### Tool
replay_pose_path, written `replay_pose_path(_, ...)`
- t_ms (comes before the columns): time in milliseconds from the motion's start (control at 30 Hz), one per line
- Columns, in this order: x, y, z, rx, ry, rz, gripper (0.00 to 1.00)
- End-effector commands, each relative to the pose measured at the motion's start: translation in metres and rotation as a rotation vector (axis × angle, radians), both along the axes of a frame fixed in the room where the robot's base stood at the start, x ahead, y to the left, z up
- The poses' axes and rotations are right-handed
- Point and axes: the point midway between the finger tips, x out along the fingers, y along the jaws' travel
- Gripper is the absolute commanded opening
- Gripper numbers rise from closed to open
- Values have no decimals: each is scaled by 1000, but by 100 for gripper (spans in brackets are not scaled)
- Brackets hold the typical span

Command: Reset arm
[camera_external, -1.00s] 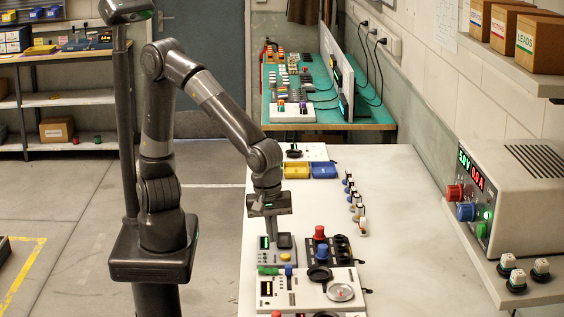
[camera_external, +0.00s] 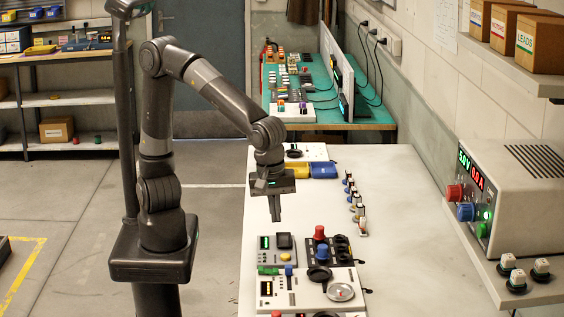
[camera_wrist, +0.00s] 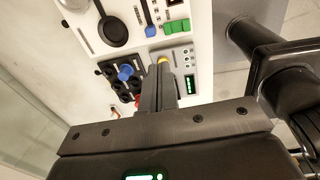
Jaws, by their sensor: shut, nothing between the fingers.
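My gripper (camera_external: 275,213) is shut and empty, pointing down above the bench. It hangs a little beyond the grey panel (camera_external: 276,250) with a green display, a dark square block and a yellow button, and appears clear of it. In the wrist view the shut fingers (camera_wrist: 163,68) cover part of this panel (camera_wrist: 187,55), with the yellow button just past their tips.
A black panel (camera_external: 343,258) with red and blue knobs stands right of the grey panel. A white panel (camera_external: 308,297) lies nearer the camera. Yellow and blue bins (camera_external: 324,171) stand behind my gripper. Small parts (camera_external: 357,210) line the bench; its right side is clear. A power supply (camera_external: 530,190) stands right.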

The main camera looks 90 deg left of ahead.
Motion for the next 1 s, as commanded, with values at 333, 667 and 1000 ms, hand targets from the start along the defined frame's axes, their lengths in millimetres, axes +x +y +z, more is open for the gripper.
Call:
replay_pose_path(333,8,74,8,-62,-8,-98,0)
replay_pose_path(667,-14,189,14,-129,-108,-313,0)
replay_pose_path(1000,-61,255,27,5,-287,-766,0)
